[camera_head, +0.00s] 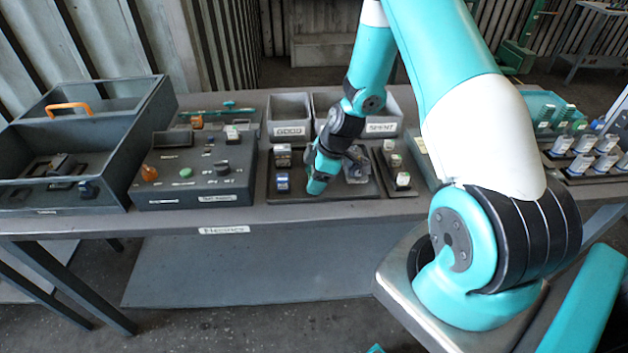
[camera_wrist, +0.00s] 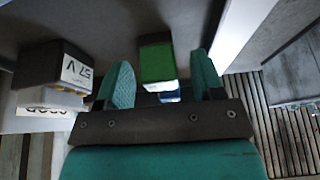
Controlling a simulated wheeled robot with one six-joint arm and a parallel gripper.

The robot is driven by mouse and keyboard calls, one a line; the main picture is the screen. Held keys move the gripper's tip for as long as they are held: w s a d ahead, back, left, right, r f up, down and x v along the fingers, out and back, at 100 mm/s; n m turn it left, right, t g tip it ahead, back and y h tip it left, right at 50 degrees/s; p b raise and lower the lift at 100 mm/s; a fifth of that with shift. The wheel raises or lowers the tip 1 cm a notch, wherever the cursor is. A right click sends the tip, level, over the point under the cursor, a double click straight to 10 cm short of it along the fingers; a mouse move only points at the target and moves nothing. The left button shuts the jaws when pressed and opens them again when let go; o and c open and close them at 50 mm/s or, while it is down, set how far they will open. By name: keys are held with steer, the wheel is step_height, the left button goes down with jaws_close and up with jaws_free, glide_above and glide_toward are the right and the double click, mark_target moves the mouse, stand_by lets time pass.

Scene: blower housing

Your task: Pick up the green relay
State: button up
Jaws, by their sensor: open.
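The green relay (camera_wrist: 157,60) shows in the wrist view as a block with a green top and a pale lower edge. It appears between the two teal fingers of my gripper (camera_wrist: 163,82), which are apart; I cannot tell whether either touches it. A blue and white part (camera_wrist: 170,96) shows just below it in the picture. In the head view my gripper (camera_head: 318,180) is low over the dark tray (camera_head: 325,195) on the bench. I cannot make out the green relay there; my gripper and arm may hide it.
A dark block marked "57 V" (camera_wrist: 68,66) is left of my gripper in the wrist view. In the head view, small blocks (camera_head: 282,157) stand left of my gripper. Bins marked GOOD (camera_head: 289,131) and SPENT (camera_head: 381,128) stand behind. A control box (camera_head: 200,185) is further left.

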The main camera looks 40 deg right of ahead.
steer(key=c, duration=0.8)
steer(key=shift+r, duration=0.1)
steer(key=shift+c, duration=0.2)
